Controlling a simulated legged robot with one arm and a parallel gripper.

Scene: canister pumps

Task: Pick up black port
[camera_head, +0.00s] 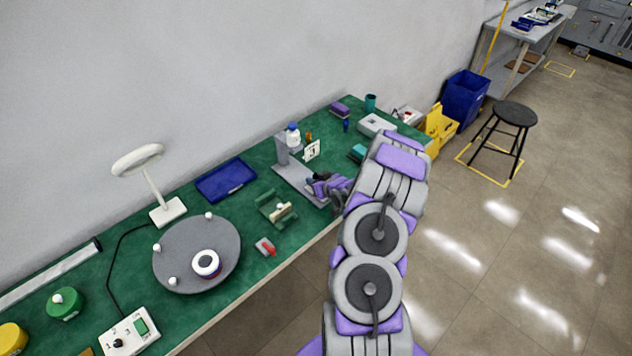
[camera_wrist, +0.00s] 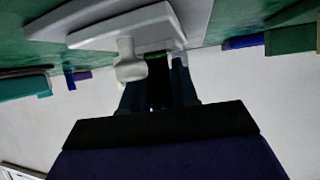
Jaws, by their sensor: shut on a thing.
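My gripper (camera_head: 319,181) reaches over the green bench beside a grey stand (camera_head: 283,152) that bears a white bottle with a blue cap (camera_head: 293,134). In the wrist view my gripper (camera_wrist: 158,82) points up the picture, its two dark fingers close together. It is shut on a dark piece between them, the black port (camera_wrist: 158,86), mostly hidden by the fingers and shadow. A pale grey base and rounded white knob (camera_wrist: 130,66) are right by the fingertips. I cannot tell whether the port touches the stand.
A round grey turntable (camera_head: 190,262), a green cradle (camera_head: 268,207), a red-tipped piece (camera_head: 266,247) and a blue tray (camera_head: 226,180) lie left of my gripper. A grey box (camera_head: 377,125) stands behind it. A wall bounds the bench's back.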

